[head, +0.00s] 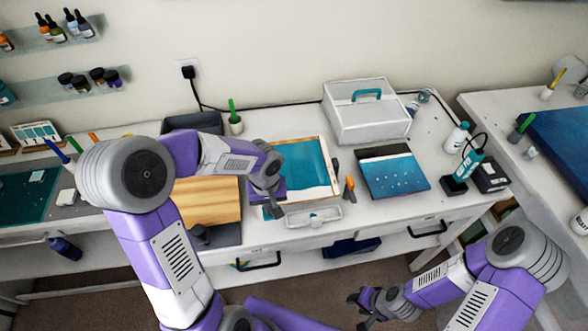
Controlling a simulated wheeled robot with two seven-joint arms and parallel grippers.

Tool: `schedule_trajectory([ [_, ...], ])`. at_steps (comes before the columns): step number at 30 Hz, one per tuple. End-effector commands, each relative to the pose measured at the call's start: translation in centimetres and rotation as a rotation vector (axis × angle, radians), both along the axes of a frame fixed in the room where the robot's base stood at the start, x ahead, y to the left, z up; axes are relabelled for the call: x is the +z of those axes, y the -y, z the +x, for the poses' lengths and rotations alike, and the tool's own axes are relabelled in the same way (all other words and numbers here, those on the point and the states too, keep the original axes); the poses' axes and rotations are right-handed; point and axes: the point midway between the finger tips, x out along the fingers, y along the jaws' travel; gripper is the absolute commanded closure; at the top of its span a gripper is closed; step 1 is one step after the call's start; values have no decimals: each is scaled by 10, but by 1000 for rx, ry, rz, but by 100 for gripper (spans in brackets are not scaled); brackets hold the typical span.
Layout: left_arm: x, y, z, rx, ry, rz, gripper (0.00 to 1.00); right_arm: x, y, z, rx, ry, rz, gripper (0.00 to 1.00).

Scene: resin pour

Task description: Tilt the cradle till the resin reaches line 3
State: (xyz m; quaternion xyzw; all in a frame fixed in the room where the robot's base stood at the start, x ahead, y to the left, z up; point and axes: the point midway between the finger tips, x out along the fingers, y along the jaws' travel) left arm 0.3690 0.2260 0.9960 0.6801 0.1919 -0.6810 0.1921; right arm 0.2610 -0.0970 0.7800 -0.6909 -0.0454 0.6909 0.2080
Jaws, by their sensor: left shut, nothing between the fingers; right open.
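A wood-rimmed frame (330,176) with teal resin (308,165) inside lies on the white bench; I take it for the cradle. Part of its left side is hidden behind my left wrist. An orange upright piece (349,188) stands at its right edge. A shallow clear tray (314,217) sits in front of it. Numbered lines are too small to make out. My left gripper (274,208) is shut and empty at the frame's front left corner; I cannot tell whether it touches. My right gripper (364,309) is open and empty, low in front of the bench.
A wooden board (205,201) lies left of the frame. A teal and dark panel (393,174) lies to its right. A white box with a teal handle (365,112) stands behind. A bottle (457,138) and black devices (490,175) stand at right. Drawer handles (430,229) protrude in front.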

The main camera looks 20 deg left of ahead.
Motion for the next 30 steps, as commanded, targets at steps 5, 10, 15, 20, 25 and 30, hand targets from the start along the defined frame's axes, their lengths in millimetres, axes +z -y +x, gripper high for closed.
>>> schedule_trajectory([
  [5, 20, 0, 0, 0, 2, 1, 100, 15, 0, 0, 0, 0, 0, 57],
  [10, 35, 0, 0, 0, 2, 1, 100, 26, 0, 0, 0, 0, 0, 57],
  [15, 50, 0, 0, 0, 2, 0, 100, 37, 0, 0, 0, 0, 0, 57],
  [20, 56, 0, 0, 0, 2, 0, 100, 41, 0, 0, 0, 0, 0, 57],
  [25, 55, 0, 0, 0, 1, 1, 100, 40, 0, 0, 0, 0, 0, 57],
  [30, 55, 0, 0, 0, 1, 1, 100, 40, 0, 0, 0, 0, 0, 57],
])
